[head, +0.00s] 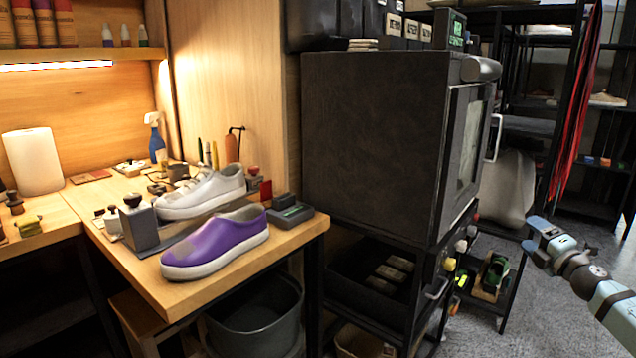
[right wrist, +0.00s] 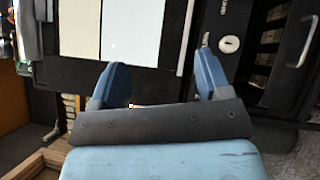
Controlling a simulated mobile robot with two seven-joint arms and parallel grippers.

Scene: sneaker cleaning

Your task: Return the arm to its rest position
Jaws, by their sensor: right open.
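My right gripper (head: 535,236) is at the right of the head view, out over the floor and well away from the table. In the right wrist view its two blue fingers (right wrist: 162,82) stand wide apart with nothing between them. A purple sneaker (head: 217,242) with a white sole lies near the front edge of the wooden table (head: 190,297). A white sneaker (head: 202,192) stands just behind it. My left gripper does not show in either view.
A large dark cabinet (head: 372,140) with a glass door stands on a black frame in the middle. A small low cart (head: 490,275) is left of my right gripper. A blue spray bottle (head: 156,139) and a paper roll (head: 33,161) stand at the back left. Grey floor is clear around the gripper.

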